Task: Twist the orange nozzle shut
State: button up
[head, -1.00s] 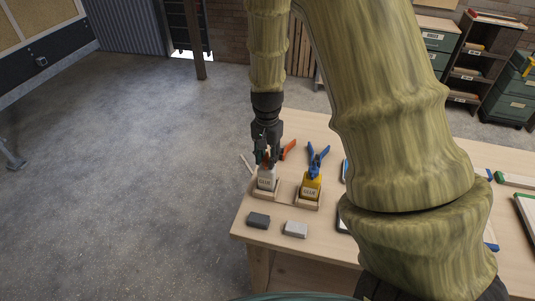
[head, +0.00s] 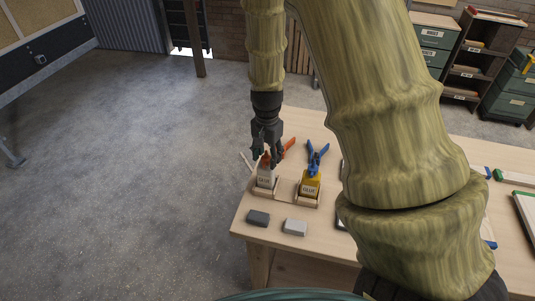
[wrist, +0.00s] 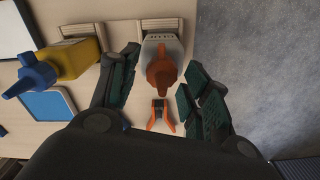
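A white glue bottle (head: 265,179) with an orange nozzle (head: 265,158) stands upright in a wooden holder at the table's left front. In the wrist view the orange nozzle (wrist: 161,69) points up out of the bottle (wrist: 165,42). My gripper (head: 267,155) is over the bottle top from above. In the wrist view its two green-padded fingers are spread on either side of the nozzle, with gaps visible on both sides. It is open and holds nothing. The nozzle's underside and its seat on the bottle are hidden.
A yellow glue bottle (head: 311,185) with a blue nozzle (head: 316,160) stands just right in its own holder. An orange-handled tool (wrist: 160,116) lies behind the white bottle. Dark (head: 258,219) and light grey (head: 295,228) blocks lie in front. The floor left of the table is clear.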

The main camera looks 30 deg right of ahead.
jog(key=shift+r, duration=0.15)
notch_tip(320, 180, up, 12)
dwell(0.7)
dwell(0.5)
